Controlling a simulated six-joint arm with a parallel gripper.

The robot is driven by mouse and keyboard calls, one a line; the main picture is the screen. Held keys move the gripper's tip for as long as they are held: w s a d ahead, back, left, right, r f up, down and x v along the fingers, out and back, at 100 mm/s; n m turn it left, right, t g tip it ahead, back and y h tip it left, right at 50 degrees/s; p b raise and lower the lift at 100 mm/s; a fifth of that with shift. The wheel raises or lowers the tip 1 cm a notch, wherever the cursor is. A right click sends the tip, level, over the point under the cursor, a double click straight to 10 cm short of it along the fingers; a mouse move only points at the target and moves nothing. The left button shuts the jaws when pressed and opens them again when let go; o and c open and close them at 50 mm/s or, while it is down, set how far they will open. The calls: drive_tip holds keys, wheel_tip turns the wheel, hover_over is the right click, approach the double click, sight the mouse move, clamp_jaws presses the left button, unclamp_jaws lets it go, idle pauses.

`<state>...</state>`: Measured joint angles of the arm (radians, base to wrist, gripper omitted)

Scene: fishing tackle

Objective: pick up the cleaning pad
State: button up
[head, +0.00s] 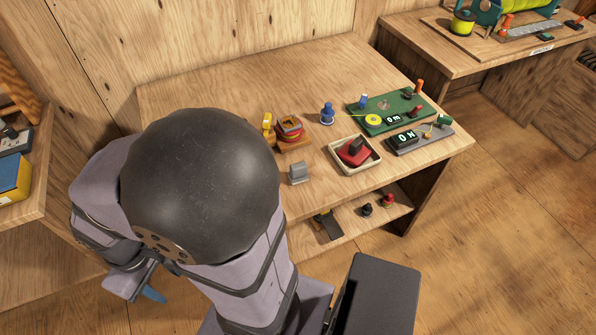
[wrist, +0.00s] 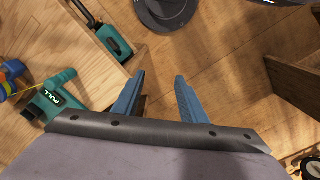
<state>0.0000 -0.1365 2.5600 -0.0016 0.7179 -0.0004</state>
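No object in view is clearly recognisable as the cleaning pad. One possible match is a red block with a dark top (head: 353,153), lying in a shallow cream tray (head: 371,166) near the bench's front edge in the head view. My gripper (wrist: 159,77) is open and empty in the wrist view, its two blue fingers apart above the bare wooden floor. In the head view, a blue fingertip of my gripper (head: 153,294) shows at lower left, well away from the tray. My arm hides the left part of the bench.
The workbench (head: 240,80) also carries a grey block (head: 298,173), a blue item (head: 327,114), a green board (head: 404,112) and a dark display unit (head: 405,140). Its back is clear. In the wrist view, a teal tool marked PULL (wrist: 55,97) lies left of my fingers.

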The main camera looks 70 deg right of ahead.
drive_tip(key=shift+o, duration=0.4)
drive_tip(key=shift+d, duration=0.1)
drive_tip(key=w+d+n+h, duration=0.15)
drive_tip(key=w+d, duration=0.25)
drive_tip(key=d, duration=0.8)
drive_tip(key=n+g+h+p, duration=0.2)
drive_tip(key=n+g, duration=0.2)
drive_tip(key=n, duration=0.3)
hover_over(299, 167)
drive_tip(key=w+a, duration=0.1)
drive_tip(key=w, duration=0.1)
wheel_tip(299, 167, down, 3)
drive_tip(key=shift+a+m+y, duration=0.1)
drive_tip(key=shift+m+y, duration=0.15)
drive_tip(key=shift+t, duration=0.3)
drive_tip(key=shift+p+x, duration=0.65)
drive_tip(key=shift+x, duration=2.9)
drive_tip(key=shift+w, duration=0.2)
